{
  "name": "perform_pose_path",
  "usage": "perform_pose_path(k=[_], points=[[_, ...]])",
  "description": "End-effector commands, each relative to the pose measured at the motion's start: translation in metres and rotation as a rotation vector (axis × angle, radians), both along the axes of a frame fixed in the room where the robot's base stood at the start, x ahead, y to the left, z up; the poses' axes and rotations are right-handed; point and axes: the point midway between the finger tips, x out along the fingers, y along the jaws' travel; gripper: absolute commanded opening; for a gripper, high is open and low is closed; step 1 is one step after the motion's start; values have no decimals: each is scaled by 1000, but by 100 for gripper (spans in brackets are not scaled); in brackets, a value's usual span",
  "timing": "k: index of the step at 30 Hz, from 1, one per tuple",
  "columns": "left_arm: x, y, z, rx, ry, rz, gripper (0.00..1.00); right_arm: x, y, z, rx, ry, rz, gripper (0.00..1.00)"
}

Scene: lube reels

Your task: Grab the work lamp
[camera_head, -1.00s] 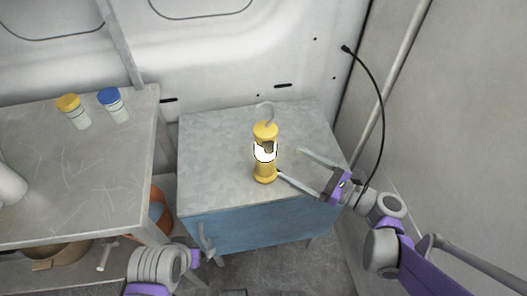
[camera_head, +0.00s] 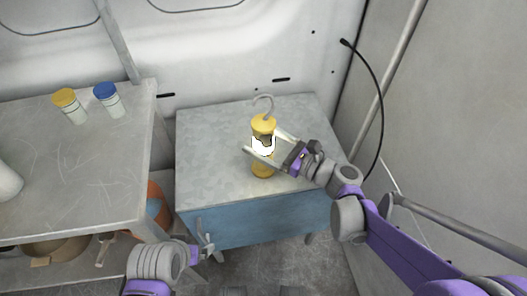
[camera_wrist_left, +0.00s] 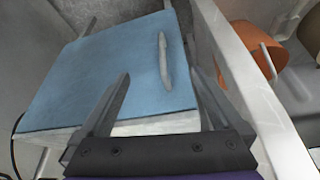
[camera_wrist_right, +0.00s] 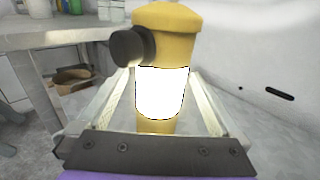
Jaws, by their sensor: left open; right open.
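The work lamp (camera_head: 263,126) is a yellow cylinder with a glowing white band and a grey hook on top. It stands upright on the grey top of the blue cabinet (camera_head: 205,130). My right gripper (camera_head: 264,143) is open, with one finger on each side of the lamp's middle. In the right wrist view the lamp (camera_wrist_right: 163,92) stands between the fingers, and a black knob sticks out of its side. The fingers partly hide the lamp's lower half in the head view. My left gripper (camera_head: 209,246) is open and empty, low in front of the cabinet.
A metal table (camera_head: 90,165) stands at the left with a yellow-lidded jar (camera_head: 70,107) and a blue-lidded jar (camera_head: 110,101). An orange bucket (camera_head: 158,205) is between table and cabinet. A black cable (camera_head: 381,100) hangs by the right wall. The cabinet top around the lamp is clear.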

Motion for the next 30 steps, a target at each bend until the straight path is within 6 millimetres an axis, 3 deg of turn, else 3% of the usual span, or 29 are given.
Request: perform_pose_path(k=[2, 18, 30], points=[[0, 0, 0, 0, 0, 0, 100, 0, 0, 0, 0, 0, 0, 98], [0, 0, 0, 0, 0, 0, 100, 0, -1, 0, -1, 1, 0, 1], [0, 0, 0, 0, 0, 0, 100, 0, -1, 1, 1, 0, 0, 0]])
